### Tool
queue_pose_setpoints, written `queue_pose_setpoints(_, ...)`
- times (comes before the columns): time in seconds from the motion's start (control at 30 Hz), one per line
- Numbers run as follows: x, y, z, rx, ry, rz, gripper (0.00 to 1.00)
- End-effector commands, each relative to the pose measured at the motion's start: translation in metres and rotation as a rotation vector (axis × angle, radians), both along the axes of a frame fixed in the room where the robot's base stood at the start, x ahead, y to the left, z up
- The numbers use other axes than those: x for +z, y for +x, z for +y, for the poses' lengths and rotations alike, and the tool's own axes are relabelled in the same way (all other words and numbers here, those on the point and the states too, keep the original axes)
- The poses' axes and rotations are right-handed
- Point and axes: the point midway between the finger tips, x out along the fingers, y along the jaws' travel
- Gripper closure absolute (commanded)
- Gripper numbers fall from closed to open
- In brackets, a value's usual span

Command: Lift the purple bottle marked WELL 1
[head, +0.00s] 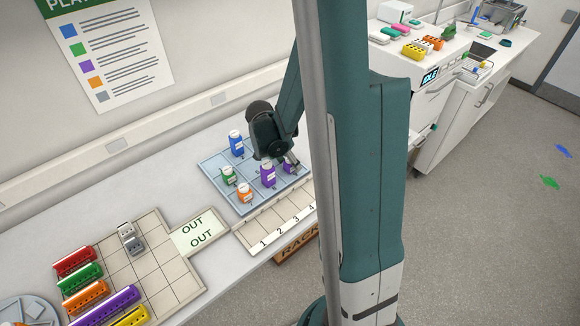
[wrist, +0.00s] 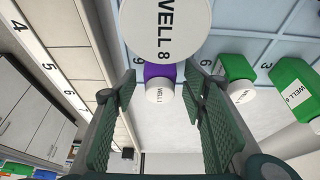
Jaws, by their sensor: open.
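In the wrist view, the purple bottle (wrist: 160,72) shows a white cap marked WELL 1. It appears between the open fingers of my gripper (wrist: 162,78), with visible gaps on both sides. In the head view, my gripper (head: 291,161) is low over the right part of the blue tray. A purple bottle (head: 289,169) there is partly hidden by it and appears to be the same one. A second purple bottle (head: 267,175) stands just left of it. Its cap mark is not readable in the head view.
A white cap marked WELL 8 (wrist: 166,24) is very close at the top of the wrist view. Green bottles (wrist: 238,78) stand to the right there. On the blue tray (head: 212,164) are also blue (head: 236,145), green (head: 228,177) and orange (head: 245,193) bottles. A numbered rack (head: 262,232) lies in front.

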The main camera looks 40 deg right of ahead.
Motion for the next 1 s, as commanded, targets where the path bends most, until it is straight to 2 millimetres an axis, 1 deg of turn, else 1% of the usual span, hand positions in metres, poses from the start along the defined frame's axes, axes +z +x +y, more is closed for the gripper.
queue_pose_setpoints(0.63, -0.0019, -0.0002, -0.0006, 0.0, 0.0, 0.0, 0.57)
queue_pose_setpoints(0.8, -0.0019, -0.0002, -0.0006, 0.0, 0.0, 0.0, 0.8)
queue_pose_setpoints(0.87, -0.0019, -0.0002, -0.0006, 0.0, 0.0, 0.0, 0.86)
queue_pose_setpoints(1.0, -0.0019, -0.0002, -0.0006, 0.0, 0.0, 0.0, 0.87)
